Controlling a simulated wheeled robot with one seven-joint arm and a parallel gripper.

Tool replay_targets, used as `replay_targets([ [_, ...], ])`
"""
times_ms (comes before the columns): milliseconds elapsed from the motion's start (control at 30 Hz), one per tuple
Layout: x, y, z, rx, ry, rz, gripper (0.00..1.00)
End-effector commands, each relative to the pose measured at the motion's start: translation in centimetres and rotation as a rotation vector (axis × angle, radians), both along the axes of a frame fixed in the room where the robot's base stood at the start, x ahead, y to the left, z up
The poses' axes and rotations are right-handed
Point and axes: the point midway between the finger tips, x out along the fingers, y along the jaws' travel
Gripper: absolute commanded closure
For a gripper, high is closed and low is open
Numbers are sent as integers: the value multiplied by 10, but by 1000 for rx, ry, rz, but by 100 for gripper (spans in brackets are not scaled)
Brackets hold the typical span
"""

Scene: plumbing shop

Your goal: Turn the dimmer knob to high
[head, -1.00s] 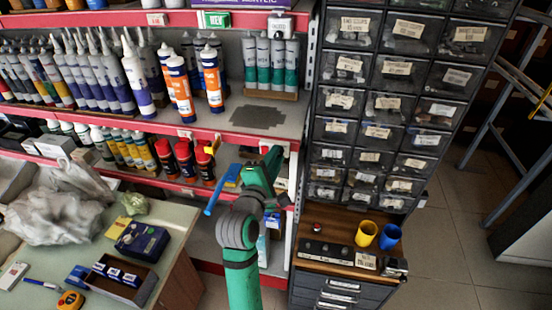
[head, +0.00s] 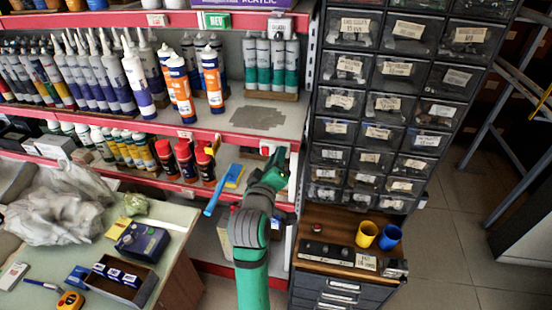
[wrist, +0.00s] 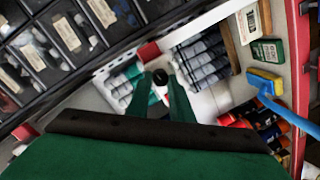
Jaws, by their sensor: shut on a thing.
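In the wrist view the two green fingers of my gripper (wrist: 159,88) are closed around a small dark round knob (wrist: 160,76) with a pale mark; I take it as the dimmer knob. Red shows just below it, between the fingers. In the head view my gripper (head: 273,160) is at the red edge of the middle shelf, near its right end, beside a white piece. My arm hides most of the contact there, and the knob's setting cannot be read.
The drawer cabinet (head: 375,110) stands close on the right. Below it, a wooden top (head: 315,222) holds a black panel (head: 327,251) and yellow and blue cups. Several cartridges stand on the shelf at left.

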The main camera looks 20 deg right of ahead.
Motion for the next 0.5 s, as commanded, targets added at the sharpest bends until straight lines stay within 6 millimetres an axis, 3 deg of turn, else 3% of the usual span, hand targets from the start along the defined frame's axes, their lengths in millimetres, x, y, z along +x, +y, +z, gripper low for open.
replay_targets([
  [500, -3, -3, -3, 405, -270, -2, 100],
])
